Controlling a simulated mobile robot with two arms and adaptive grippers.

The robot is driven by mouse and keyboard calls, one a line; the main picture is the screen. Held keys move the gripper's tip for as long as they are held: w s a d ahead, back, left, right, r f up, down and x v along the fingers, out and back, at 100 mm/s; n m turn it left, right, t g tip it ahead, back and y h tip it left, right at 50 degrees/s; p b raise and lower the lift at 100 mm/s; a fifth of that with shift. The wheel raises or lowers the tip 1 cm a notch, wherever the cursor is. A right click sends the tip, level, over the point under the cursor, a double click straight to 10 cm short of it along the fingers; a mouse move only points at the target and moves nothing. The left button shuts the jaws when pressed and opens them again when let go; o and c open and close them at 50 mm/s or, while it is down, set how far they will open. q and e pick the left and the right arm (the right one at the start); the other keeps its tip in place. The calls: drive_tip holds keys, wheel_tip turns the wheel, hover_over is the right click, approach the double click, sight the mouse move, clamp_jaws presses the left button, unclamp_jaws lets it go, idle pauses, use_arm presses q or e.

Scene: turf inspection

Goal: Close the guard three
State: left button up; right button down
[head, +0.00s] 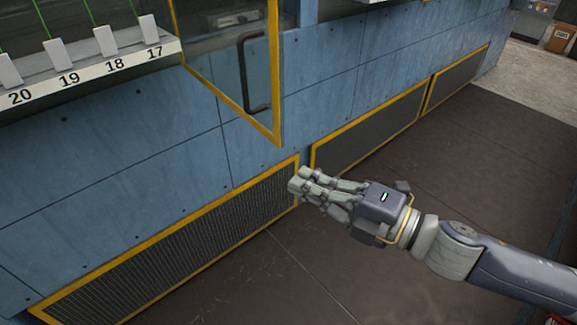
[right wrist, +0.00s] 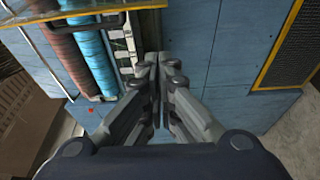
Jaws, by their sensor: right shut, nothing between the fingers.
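A clear guard with a yellow frame (head: 274,80) and a black upright handle (head: 255,72) hangs at the top middle of the head view, standing out at an angle from the blue wall. I cannot read a number on it. Part of a yellow frame (right wrist: 120,9) with a black handle (right wrist: 70,26) also shows at the top left of the right wrist view. My right gripper (head: 302,182) is shut and empty, below and to the right of the guard's lower corner, apart from the handle. It also shows in the right wrist view (right wrist: 160,62). My left gripper is out of view.
A pale ledge (head: 95,65) with white tags numbered 17 to 20 runs along the left. Yellow-framed dark grilles (head: 180,245) line the bottom of the blue wall (head: 140,140). Red and blue rolls (right wrist: 92,65) show in the right wrist view.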

drive_tip(key=p+x, duration=0.5)
drive_tip(key=x, duration=0.5)
drive_tip(key=w+d, duration=0.1)
drive_tip(key=w+d+p, duration=0.1)
drive_tip(key=d, duration=0.1)
drive_tip(key=shift+w+d, duration=0.25)
